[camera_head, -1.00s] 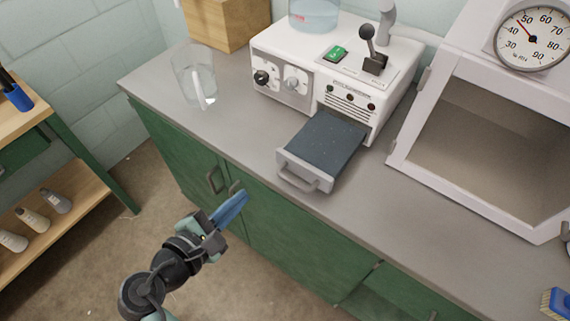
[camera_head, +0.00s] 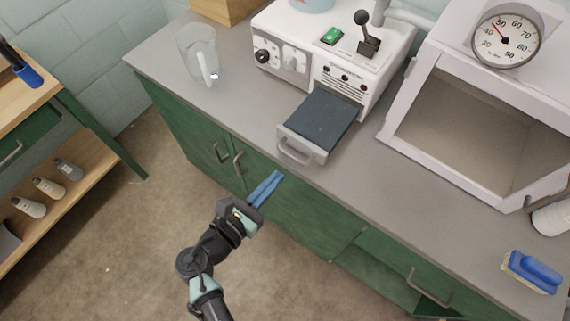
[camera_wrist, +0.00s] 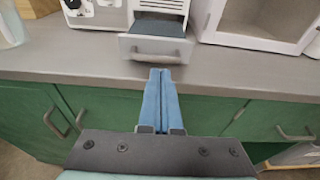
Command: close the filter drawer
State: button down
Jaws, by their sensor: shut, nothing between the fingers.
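The filter drawer (camera_head: 326,122) is a dark grey tray with a light front and a handle, pulled out from the white machine (camera_head: 370,62) over the grey counter. In the wrist view the drawer front (camera_wrist: 156,50) is straight ahead, just beyond the fingertips. My gripper (camera_head: 277,176) has blue fingers, shut and empty. It is in front of the counter, below and apart from the drawer handle (camera_head: 296,151). In the wrist view my gripper (camera_wrist: 160,73) points at the drawer front.
A glass beaker (camera_head: 197,58) stands left of the machine. A white chamber with a gauge (camera_head: 505,35) stands to the right. A blue brush (camera_head: 533,270) lies at the counter's right end. Green cupboards (camera_head: 180,118) with handles are under the counter.

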aim_at(325, 119)
jog(key=x, duration=0.5)
jog(key=r+b+x, duration=0.1)
jog(key=x, duration=0.4)
jog(key=r+b+x, duration=0.1)
jog(key=x, duration=0.4)
jog(key=r+b+x, duration=0.1)
jog(key=b+x, duration=0.1)
jog(key=x, duration=0.3)
jog(key=shift+w+d+f, duration=0.1)
jog(key=shift+w+d, duration=0.3)
jog(key=shift+w, duration=0.05)
jog(key=shift+w+d, duration=0.15)
jog(key=shift+r, duration=0.4)
